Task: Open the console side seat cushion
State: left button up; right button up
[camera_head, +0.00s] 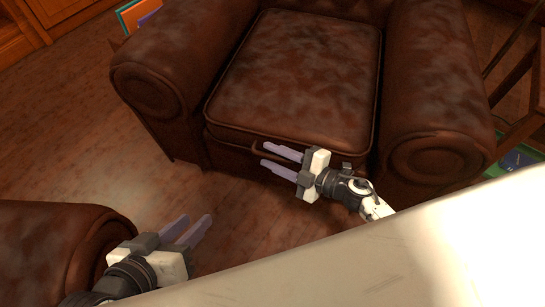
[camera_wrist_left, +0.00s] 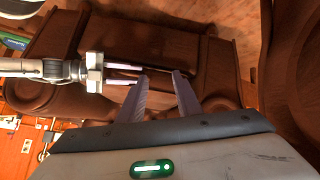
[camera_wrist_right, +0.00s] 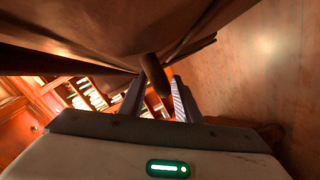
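The brown leather seat cushion (camera_head: 295,75) lies flat and closed in the armchair, between its two arms. A dark handle (camera_head: 256,147) shows at the front under the cushion edge, partly hidden by the fingers of my right gripper (camera_head: 264,155). That gripper is open in front of the seat. In the right wrist view the dark handle bar (camera_wrist_right: 155,75) appears between its open fingers; I cannot tell whether they touch. My left gripper (camera_head: 198,222) is open and empty at the lower left, away from the seat. In the left wrist view its fingers (camera_wrist_left: 160,75) are apart.
A second brown leather seat (camera_head: 50,245) stands at the lower left, close to my left arm. A pale surface (camera_head: 400,260) fills the lower right. Books (camera_head: 137,14) stand behind the chair at the left. The wooden floor (camera_head: 75,130) is clear left of the chair.

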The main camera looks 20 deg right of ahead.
jog(key=shift+w+a, duration=0.1)
grip_shut()
